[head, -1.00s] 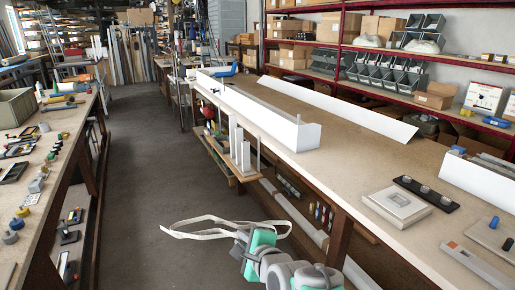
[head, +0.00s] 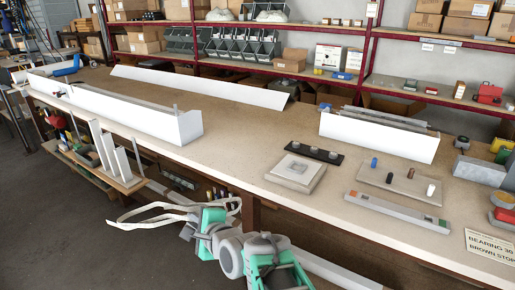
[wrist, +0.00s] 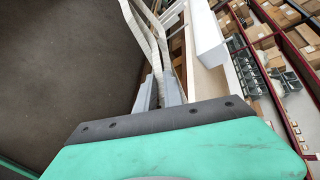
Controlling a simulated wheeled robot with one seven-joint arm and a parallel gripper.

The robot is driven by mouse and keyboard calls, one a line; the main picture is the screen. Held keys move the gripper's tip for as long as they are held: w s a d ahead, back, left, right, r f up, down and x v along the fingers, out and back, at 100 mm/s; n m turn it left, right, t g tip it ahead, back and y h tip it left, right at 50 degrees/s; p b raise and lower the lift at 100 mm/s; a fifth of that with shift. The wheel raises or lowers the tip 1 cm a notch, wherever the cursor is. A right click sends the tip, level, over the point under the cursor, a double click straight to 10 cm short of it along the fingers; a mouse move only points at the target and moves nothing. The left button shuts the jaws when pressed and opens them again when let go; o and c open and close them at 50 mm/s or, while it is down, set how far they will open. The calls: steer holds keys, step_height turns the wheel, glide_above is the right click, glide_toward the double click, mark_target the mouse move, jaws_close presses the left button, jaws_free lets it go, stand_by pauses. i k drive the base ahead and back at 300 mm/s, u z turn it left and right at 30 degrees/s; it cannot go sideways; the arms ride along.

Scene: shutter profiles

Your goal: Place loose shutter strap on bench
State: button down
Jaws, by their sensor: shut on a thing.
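The loose strap (head: 150,221) is a pale cream band hanging in long open loops. My gripper (head: 190,222) is shut on it, in front of and below the bench's near edge in the head view. In the wrist view the strap (wrist: 153,40) runs up from between the grey fingers (wrist: 160,92), with the dark floor on its left. The bench (head: 235,150) has a long tan top, with clear room in the middle. The gripped part of the strap is mostly hidden by the fingers.
A long white shutter box (head: 150,118) and a white profile (head: 200,86) lie along the bench. A white tray (head: 378,137), a square plate (head: 296,172), a black strip (head: 313,151) and a level (head: 397,211) are to the right. White uprights (head: 110,150) stand below the bench's left edge.

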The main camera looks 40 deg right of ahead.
mark_target(227, 154)
steer(key=z, duration=0.05)
steer(key=i, duration=1)
